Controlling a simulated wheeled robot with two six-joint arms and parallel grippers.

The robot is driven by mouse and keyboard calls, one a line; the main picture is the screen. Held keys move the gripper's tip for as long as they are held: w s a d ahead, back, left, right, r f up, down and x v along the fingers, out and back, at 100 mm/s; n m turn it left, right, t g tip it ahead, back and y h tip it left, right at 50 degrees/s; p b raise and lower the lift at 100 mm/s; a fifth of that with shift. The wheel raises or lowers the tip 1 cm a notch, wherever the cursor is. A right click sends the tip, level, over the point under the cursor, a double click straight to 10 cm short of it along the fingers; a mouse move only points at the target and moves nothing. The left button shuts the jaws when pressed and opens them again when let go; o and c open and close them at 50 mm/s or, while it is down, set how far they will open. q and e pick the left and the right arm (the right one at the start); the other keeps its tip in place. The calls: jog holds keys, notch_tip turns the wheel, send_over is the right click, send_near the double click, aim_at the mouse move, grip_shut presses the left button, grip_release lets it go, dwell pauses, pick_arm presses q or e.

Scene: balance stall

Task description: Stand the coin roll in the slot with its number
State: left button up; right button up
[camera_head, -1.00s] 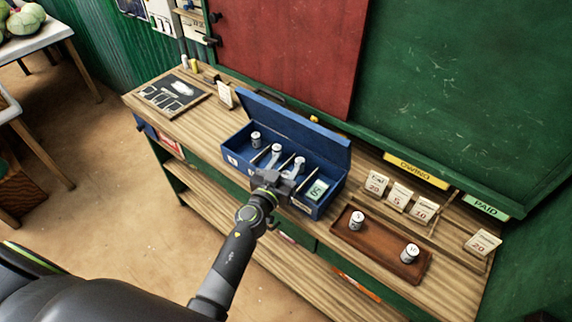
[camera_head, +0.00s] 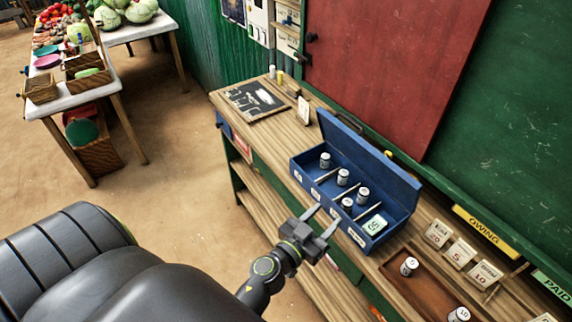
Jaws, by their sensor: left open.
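The blue cash box (camera_head: 406,185) stands open on the wooden counter, divided into slots with number labels on its front. Several pale coin rolls stand in it: one (camera_head: 325,160) at the far left, one (camera_head: 343,177) beside it, and two close together (camera_head: 362,195) and (camera_head: 347,204) further right. A green card marked 50 (camera_head: 375,225) lies in the right slot. My left gripper (camera_head: 324,224) is open and empty, in front of the box and apart from the rolls. My right gripper is not in view.
A brown tray (camera_head: 425,290) right of the box holds two more rolls, (camera_head: 409,266) and (camera_head: 459,314). Price cards (camera_head: 460,252) stand behind it. A slate board (camera_head: 254,101) lies at the counter's left end. Open floor lies left of the counter.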

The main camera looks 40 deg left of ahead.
pick_arm(q)
jog(key=s+a+f+n+g+y, duration=0.15)
jog(key=s+f, duration=0.25)
jog(key=f, duration=0.5)
jog(key=s+a+f+g+y, duration=0.1)
jog(key=s+a+f+g, duration=0.15)
jog(key=f, duration=0.65)
jog(key=s+a+f+g+y, duration=0.1)
jog(key=s+a+f+g, duration=0.2)
jog(key=f, duration=0.6)
jog(key=s+a+f+g, duration=0.2)
jog(key=s+f+g, duration=0.2)
jog(key=s+f, duration=0.4)
jog(key=s+a+f+g, duration=0.2)
jog(key=s+f+g, duration=0.3)
jog(key=s, duration=1.6)
notch_tip(320, 180, down, 3)
jog(key=shift+s+a+f+g, duration=0.1)
jog(key=shift+s+a+g, duration=0.1)
jog(key=shift+g, duration=0.1)
jog(key=shift+n, duration=0.25)
notch_tip(320, 180, down, 5)
jog(key=b, duration=0.4)
jog(key=shift+d+r+b, duration=0.1)
jog(key=shift+r+b, duration=0.1)
jog(key=shift+b, duration=0.1)
